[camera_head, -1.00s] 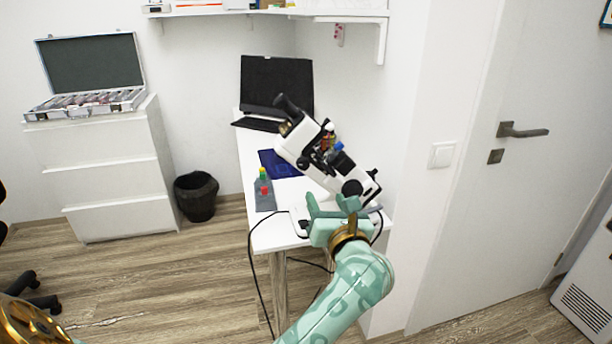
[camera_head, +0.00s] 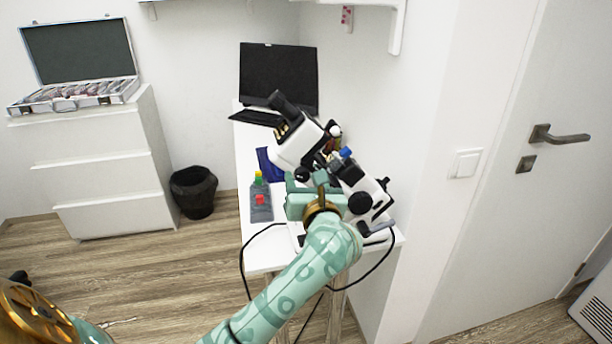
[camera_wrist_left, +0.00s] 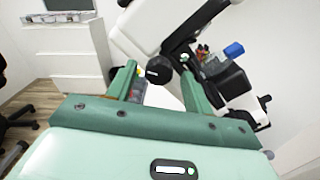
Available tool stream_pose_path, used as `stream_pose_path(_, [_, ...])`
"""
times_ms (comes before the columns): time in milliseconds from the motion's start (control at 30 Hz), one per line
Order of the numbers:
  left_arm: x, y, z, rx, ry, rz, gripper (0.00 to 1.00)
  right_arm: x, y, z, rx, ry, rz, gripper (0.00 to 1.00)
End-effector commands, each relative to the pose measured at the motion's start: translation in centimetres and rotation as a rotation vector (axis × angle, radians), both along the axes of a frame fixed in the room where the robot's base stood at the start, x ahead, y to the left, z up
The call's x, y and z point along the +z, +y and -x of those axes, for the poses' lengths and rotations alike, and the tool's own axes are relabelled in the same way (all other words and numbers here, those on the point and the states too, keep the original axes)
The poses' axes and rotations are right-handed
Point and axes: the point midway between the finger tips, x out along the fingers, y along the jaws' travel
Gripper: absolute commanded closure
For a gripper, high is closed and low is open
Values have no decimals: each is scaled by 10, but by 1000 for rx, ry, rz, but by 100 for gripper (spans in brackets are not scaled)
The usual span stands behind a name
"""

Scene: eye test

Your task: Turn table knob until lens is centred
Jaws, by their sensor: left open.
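A white and black optical instrument (camera_head: 300,145) with eyepieces stands tilted on the white desk (camera_head: 262,232). A small black knob (camera_head: 303,174) is on its near side; a larger black knob (camera_head: 360,203) is lower right. My left gripper (camera_head: 306,183) is open beside the instrument, just in front of the small knob. In the left wrist view, the open jaws (camera_wrist_left: 158,70) frame a black knob (camera_wrist_left: 159,70); I cannot tell whether they touch it. No lens can be made out. My right gripper is out of view.
A laptop (camera_head: 278,78) is at the back of the desk. Black cables hang over the front edge. A bin (camera_head: 194,192) and drawers (camera_head: 105,165) stand left, a wall right.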

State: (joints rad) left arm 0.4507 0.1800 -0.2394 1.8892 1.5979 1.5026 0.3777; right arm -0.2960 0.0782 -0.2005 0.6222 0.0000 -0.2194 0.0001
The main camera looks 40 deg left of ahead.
Motion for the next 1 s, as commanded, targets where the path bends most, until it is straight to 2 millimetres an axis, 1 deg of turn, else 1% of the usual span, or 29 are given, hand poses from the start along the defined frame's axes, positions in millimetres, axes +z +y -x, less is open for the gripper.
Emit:
stream_pose_path(233, [0,1,0,0,-1,-1,49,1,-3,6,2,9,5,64])
stream_pose_path(267, [0,1,0,0,0,0,54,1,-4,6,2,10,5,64])
stream_pose_path(300, [0,0,0,0,0,0,65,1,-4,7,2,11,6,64])
stream_pose_path(367, [0,0,0,0,0,0,82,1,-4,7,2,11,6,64])
stream_pose_path(400, [0,0,0,0,0,0,93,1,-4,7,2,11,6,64])
stream_pose_path(533, [1,0,0,0,3,-3,93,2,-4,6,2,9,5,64])
stream_pose_path(667, [7,0,1,0,59,-47,93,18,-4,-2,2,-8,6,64])
stream_pose_path(733, [7,0,1,1,97,-80,93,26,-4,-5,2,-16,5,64])
stream_pose_path(800, [5,0,1,1,124,-102,93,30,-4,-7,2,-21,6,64])
stream_pose_path(1000, [0,0,0,1,137,-113,93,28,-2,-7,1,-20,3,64])
